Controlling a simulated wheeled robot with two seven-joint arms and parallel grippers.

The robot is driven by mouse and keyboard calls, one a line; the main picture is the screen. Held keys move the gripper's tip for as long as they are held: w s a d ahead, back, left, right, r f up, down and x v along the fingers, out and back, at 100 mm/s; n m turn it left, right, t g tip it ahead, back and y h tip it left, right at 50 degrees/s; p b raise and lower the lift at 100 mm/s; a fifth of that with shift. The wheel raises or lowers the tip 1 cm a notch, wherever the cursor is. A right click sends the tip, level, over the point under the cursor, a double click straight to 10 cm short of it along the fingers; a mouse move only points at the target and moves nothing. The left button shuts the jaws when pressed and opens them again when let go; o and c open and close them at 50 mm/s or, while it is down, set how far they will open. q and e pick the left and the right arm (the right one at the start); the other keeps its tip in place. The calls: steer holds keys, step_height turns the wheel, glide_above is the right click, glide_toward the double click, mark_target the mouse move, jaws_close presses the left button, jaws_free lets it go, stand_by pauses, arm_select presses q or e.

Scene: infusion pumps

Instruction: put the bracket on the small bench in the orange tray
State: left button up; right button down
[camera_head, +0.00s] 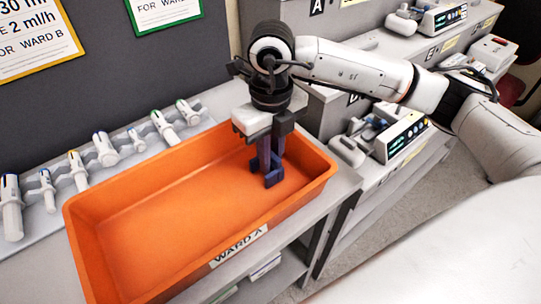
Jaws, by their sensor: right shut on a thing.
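The orange tray (140,240) stands on a grey surface at the left and centre, labelled "WARD A" on its front. My right gripper (264,140) points down over the tray's right end. It is shut on the dark blue bracket (273,176), which hangs below the fingers within the tray's outline. I cannot tell whether the bracket's lower end touches the tray floor. The gripper and wrist hide part of the tray's back rim. My left gripper is out of view.
Several white syringe-like items (75,170) lie in a row behind the tray. Pumps with lit screens (400,136) stand on grey benches at the right. The tray's left and middle floor is empty. A dark wall with signs rises behind.

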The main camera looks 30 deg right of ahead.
steer(key=shift+f, duration=0.15)
steer(key=c, duration=1.7)
jaws_free()
steer(key=shift+c, duration=0.2)
step_height(320, 180, up, 12)
steer(key=shift+r, duration=0.2)
